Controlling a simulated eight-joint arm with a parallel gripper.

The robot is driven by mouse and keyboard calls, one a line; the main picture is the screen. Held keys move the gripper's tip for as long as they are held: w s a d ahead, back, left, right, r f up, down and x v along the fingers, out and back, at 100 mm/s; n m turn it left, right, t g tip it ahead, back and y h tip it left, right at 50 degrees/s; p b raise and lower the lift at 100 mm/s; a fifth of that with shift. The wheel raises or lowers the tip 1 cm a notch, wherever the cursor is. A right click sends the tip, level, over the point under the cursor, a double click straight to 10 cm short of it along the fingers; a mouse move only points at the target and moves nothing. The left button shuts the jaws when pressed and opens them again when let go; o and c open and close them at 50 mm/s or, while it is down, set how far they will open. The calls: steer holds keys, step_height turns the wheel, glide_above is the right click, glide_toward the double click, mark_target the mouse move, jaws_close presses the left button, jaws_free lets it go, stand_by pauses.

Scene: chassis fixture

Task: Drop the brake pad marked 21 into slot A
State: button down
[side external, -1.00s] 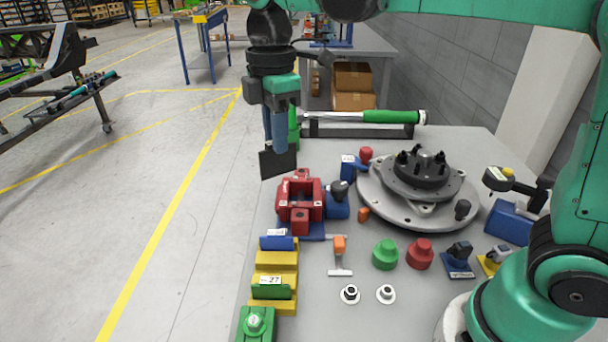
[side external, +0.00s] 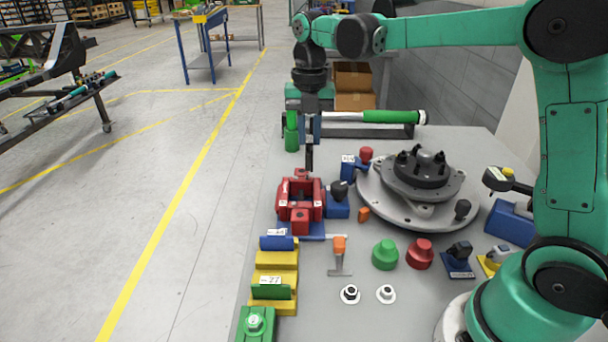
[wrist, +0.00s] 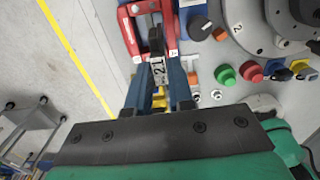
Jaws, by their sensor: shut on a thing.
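My gripper (side external: 309,132) is shut on a dark brake pad (side external: 309,158), which hangs upright and shows edge-on in the side view. In the wrist view the pad (wrist: 157,58) shows a white label reading 21 between my blue fingers (wrist: 160,88). A red caliper-like fixture (side external: 290,187) stands just below the pad, on a blue base. It also shows in the wrist view (wrist: 128,30), with its two arms on either side of the pad. Small white tags sit on the fixture, but I cannot read which one is A. I cannot tell whether the pad touches the fixture.
Yellow holders (side external: 280,260) in front carry a blue block (side external: 278,243) and a green block (side external: 270,291) labelled 27. A grey hub disc (side external: 400,205) with a black centre stands to the right. A green-handled tool (side external: 390,117) lies behind.

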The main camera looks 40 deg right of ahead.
mark_target(309, 158)
steer(key=shift+f, duration=2.5)
steer(key=shift+f, duration=0.15)
steer(key=shift+f, duration=1)
steer(key=shift+f, duration=0.15)
steer(key=shift+f, duration=0.65)
steer(key=shift+f, duration=0.6)
steer(key=c, duration=1.1)
jaws_free()
